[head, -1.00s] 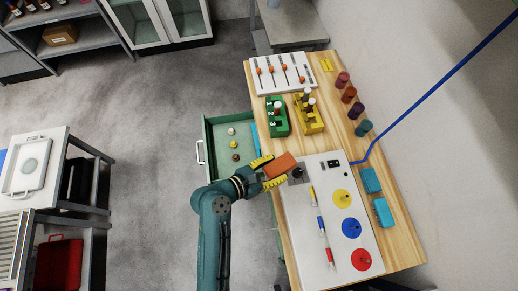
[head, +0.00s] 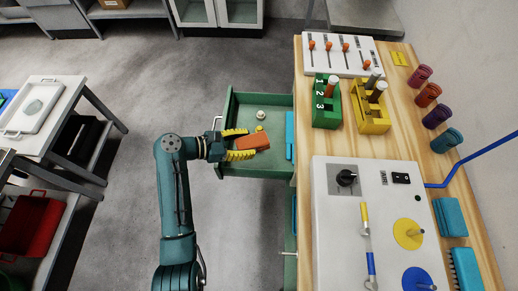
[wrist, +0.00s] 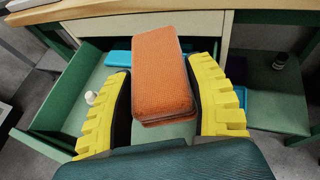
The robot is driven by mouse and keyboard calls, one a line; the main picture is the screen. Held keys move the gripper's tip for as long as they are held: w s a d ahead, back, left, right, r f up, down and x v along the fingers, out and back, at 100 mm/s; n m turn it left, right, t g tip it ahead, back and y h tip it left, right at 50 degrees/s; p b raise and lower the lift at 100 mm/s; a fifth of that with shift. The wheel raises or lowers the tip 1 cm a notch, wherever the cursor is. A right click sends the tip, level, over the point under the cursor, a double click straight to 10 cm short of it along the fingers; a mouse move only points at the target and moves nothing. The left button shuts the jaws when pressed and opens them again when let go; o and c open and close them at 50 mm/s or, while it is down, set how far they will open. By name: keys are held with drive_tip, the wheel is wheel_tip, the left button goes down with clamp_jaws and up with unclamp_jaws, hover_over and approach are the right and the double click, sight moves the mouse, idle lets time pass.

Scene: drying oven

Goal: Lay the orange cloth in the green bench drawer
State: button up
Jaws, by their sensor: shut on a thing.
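The orange cloth (head: 252,135) is a folded, block-like pad. My gripper (head: 240,145) has yellow ribbed fingers and is shut on the cloth; the wrist view shows the cloth (wrist: 162,75) between both fingers. The green bench drawer (head: 232,103) is pulled out from the bench's left side. My gripper holds the cloth over the open drawer, apparently above its floor; the exact height is hard to tell. The drawer also shows in the wrist view (wrist: 50,118), behind and left of the fingers. The cloth and fingers hide part of the drawer floor.
The wooden bench top (head: 440,170) holds racks and a white panel (head: 335,230).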

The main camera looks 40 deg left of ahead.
wheel_tip(320, 180, down, 7)
drive_tip(key=b, duration=0.2)
drive_tip(key=shift+b, duration=0.35)
drive_tip(key=o, duration=1.1)
drive_tip(key=p+v, duration=0.1)
drive_tip(key=v, duration=0.5)
drive_tip(key=r+p+v, duration=0.1)
drive_tip(key=p+v, duration=0.1)
drive_tip(key=v, duration=0.4)
drive_tip(key=shift+a+r, duration=0.1)
